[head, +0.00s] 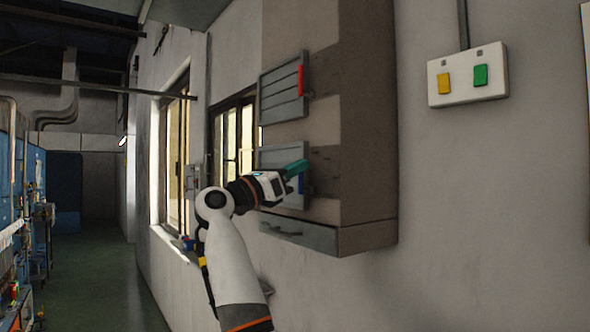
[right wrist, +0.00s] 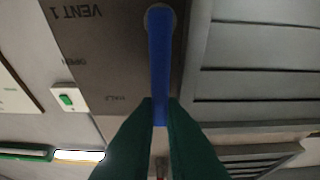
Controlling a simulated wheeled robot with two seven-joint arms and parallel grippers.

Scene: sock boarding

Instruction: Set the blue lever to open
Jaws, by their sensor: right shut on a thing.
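The blue lever (right wrist: 160,60) fills the middle of the right wrist view, running from its round pivot at the top straight down to my fingers. Printed labels beside it read VENT 1, OPEN and HALF, upside down; the lever's free end is not at OPEN. My right gripper (right wrist: 160,108) has its green fingers shut on that free end. In the head view my right gripper (head: 296,168) is at the lower louvred vent (head: 270,158), and only a small blue piece of the lever (head: 301,185) shows below the fingers. My left gripper is not in view.
A red lever (head: 300,80) stands upright beside the upper louvred vent (head: 280,95). A ledge (head: 345,237) juts out below the lower vent. A white switch box (head: 468,75) with yellow and green switches is on the wall to the right. Windows are on the left.

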